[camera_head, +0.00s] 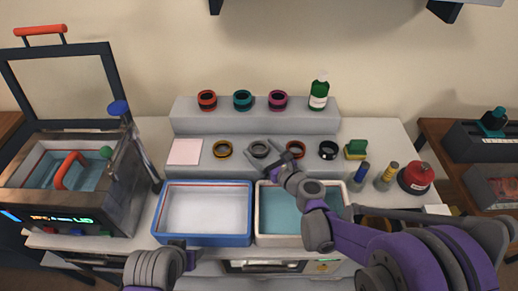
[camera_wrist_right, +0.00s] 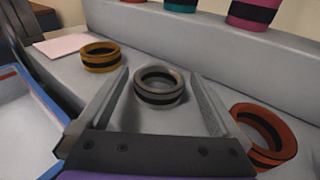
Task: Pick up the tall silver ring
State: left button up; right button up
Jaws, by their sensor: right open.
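The silver ring (camera_head: 259,148) is a grey ring with a dark band, on the lower step of the grey stand. In the right wrist view the silver ring (camera_wrist_right: 158,86) appears between the two fingers of my open right gripper (camera_wrist_right: 160,75), with a gap on each side. Nothing is held. I cannot tell whether the fingertips are down at the ring's height. In the head view my right gripper (camera_head: 267,154) reaches over the blue-green tray to the ring. Of my left arm only a link shows at the bottom; its gripper is not in view.
On the same step, a gold ring (camera_head: 223,149) stands left of the silver one and an orange ring (camera_head: 295,149) right, close to my right finger. A black ring (camera_head: 328,150) is further right. A blue-rimmed tray (camera_head: 248,210) and a white-rimmed tray (camera_head: 259,236) lie in front.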

jog(key=c, duration=1.3)
jog(key=shift+o, duration=0.2)
jog(key=shift+r, duration=0.1)
notch_tip(320, 180, up, 10)
jog(key=p, duration=0.1)
